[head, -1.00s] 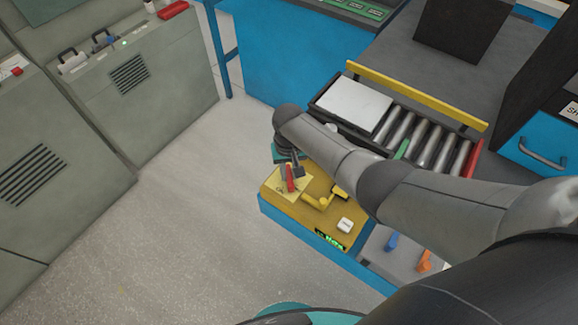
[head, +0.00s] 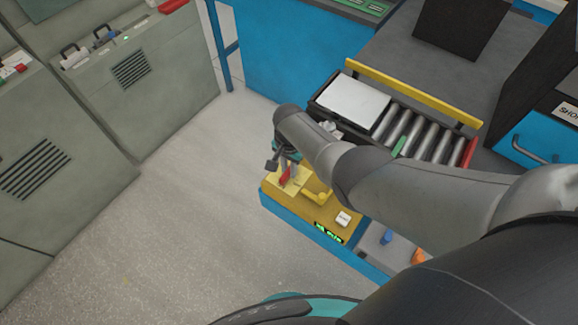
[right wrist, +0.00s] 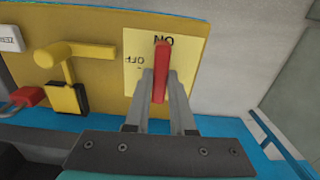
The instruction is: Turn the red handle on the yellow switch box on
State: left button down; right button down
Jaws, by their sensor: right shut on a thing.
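The yellow switch box (head: 322,211) stands on a blue-edged bench in the middle of the head view. Its red handle (head: 285,175) shows just below my right gripper (head: 281,163). In the right wrist view, the red handle (right wrist: 160,72) stands between the two fingers of my right gripper (right wrist: 159,85), which are shut on it. Behind it is a pale yellow label plate (right wrist: 135,50) with ON and OFF upside down. The handle's upper end lies at the word ON; OFF is to its left. The handle's base is partly hidden. My left gripper is not in view.
A yellow crank lever (right wrist: 68,65) and a white button (head: 343,219) sit on the same box, beside the handle. A roller tray (head: 425,135) lies behind my right arm. Grey cabinets (head: 150,75) stand at the left, with open floor between.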

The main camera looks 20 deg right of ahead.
jog(key=shift+w+d+m, duration=0.1)
jog(key=shift+m, duration=0.2)
jog(key=c, duration=0.8)
grip_release()
jog(key=shift+o, duration=0.2)
jog(key=shift+r+p, duration=0.5)
jog(key=shift+r, duration=0.1)
notch_tip(320, 180, up, 14)
jog(key=p, duration=0.7)
